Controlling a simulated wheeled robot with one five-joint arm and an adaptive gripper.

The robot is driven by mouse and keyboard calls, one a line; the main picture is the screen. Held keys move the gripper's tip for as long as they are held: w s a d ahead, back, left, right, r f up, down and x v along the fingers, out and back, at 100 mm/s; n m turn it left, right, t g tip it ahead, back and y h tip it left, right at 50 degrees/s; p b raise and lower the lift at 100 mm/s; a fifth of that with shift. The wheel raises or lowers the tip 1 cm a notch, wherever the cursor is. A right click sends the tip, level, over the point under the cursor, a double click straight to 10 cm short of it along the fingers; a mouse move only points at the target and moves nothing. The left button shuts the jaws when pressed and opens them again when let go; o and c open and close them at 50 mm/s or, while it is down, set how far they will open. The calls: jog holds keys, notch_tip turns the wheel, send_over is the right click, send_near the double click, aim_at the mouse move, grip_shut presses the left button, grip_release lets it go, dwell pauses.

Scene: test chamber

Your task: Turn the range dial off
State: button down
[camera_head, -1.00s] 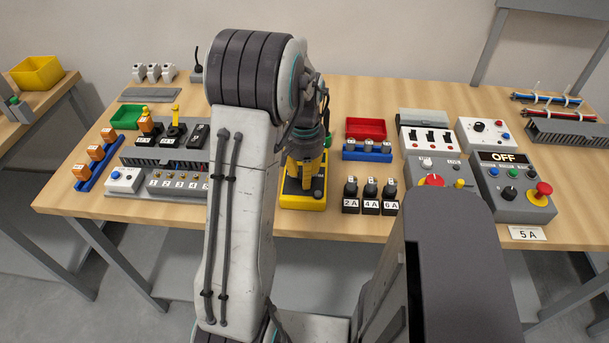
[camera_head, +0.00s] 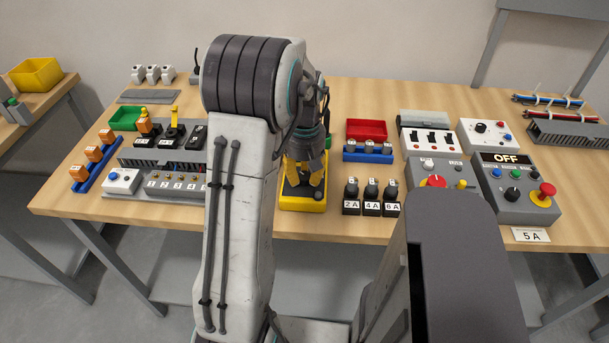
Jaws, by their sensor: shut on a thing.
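A yellow meter with a dark face (camera_head: 303,203) lies on the bench at the middle, partly behind my arm. My gripper (camera_head: 304,189), with yellow fingers, points down onto the meter's face. It is shut on the range dial there. The dial itself is hidden by the fingers and arm, so its setting cannot be read.
Right of the meter stand several black fuse blocks (camera_head: 371,198), a blue rack (camera_head: 367,152) and a red bin (camera_head: 366,130). Left is a grey switch panel (camera_head: 152,190). A box with an "OFF" display (camera_head: 507,158) stands far right. Bare wood shows in front.

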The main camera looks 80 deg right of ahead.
aim_at(304, 175)
jog(key=shift+a+f+n, duration=0.1)
jog(key=shift+f+n, duration=0.05)
jog(key=shift+n, duration=0.95)
jog(key=c, duration=0.9)
grip_release()
jog(key=shift+o, duration=0.2)
jog(key=shift+r, duration=0.2)
notch_tip(304, 175, up, 12)
jog(key=shift+f, duration=0.1)
